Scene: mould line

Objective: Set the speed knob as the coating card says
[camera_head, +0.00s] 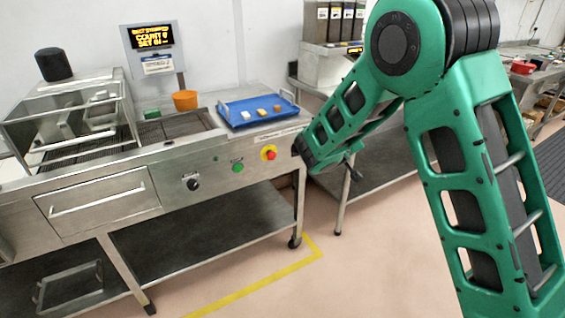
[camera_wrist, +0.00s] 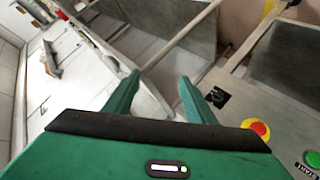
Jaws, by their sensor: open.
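The speed knob (camera_head: 192,184), a dark round knob on a pale plate, sits on the steel machine's front panel in the head view; its setting is too small to read. A small white card (camera_head: 157,64), perhaps the coating card, hangs under the display; its text is unreadable. My gripper (camera_wrist: 160,80) is open and empty in the wrist view, its two green fingers apart. It is to the right of the panel, well away from the knob, which is outside the wrist view.
A green button (camera_head: 238,166) and a red emergency stop (camera_head: 268,153) lie right of the knob. The stop (camera_wrist: 258,130) is close to my gripper in the wrist view. A blue tray (camera_head: 232,122), orange cup (camera_head: 185,100) and lit display (camera_head: 152,36) are above.

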